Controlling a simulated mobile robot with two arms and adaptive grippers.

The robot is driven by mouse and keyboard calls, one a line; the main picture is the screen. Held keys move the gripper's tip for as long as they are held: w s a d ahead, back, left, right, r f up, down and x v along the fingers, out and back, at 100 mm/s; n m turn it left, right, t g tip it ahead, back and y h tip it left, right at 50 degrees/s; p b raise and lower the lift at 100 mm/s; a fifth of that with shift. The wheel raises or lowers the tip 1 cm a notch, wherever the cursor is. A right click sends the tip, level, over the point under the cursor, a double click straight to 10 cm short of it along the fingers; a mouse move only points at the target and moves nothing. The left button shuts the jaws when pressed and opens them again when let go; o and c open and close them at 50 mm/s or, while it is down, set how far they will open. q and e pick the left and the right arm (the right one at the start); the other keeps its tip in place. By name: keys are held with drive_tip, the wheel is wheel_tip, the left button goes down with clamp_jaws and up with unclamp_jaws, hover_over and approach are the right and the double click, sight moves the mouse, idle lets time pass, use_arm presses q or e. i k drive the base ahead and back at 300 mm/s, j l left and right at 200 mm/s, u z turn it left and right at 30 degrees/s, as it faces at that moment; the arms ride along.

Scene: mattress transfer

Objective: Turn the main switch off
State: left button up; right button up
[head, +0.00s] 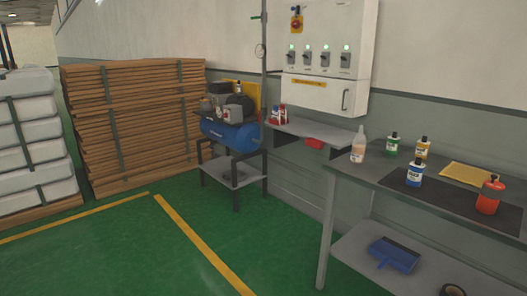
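A white electrical cabinet (328,55) hangs on the wall at the upper middle right. A lower panel carries a yellow label and a black handle (345,100). Neither of my grippers shows in the head view.
A grey workbench (345,178) with bottles and a yellow cloth (466,174) stands at the right. A small shelf (318,131) and a blue compressor on a stand (232,134) are beneath and left of the cabinet. Stacked planks (135,120) stand left. Green floor (130,250) is clear in front.

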sight(295, 24)
drive_tip(key=i+u, duration=0.4)
drive_tip(key=i, duration=1.35)
drive_tip(key=i+z, duration=0.1)
drive_tip(key=i, duration=0.35)
drive_tip(key=i+j+z, duration=0.15)
drive_tip(key=i, duration=0.3)
drive_tip(key=i+j+z, duration=0.1)
drive_tip(key=i, duration=0.35)
drive_tip(key=i+j+z, duration=0.15)
drive_tip(key=i, duration=0.3)
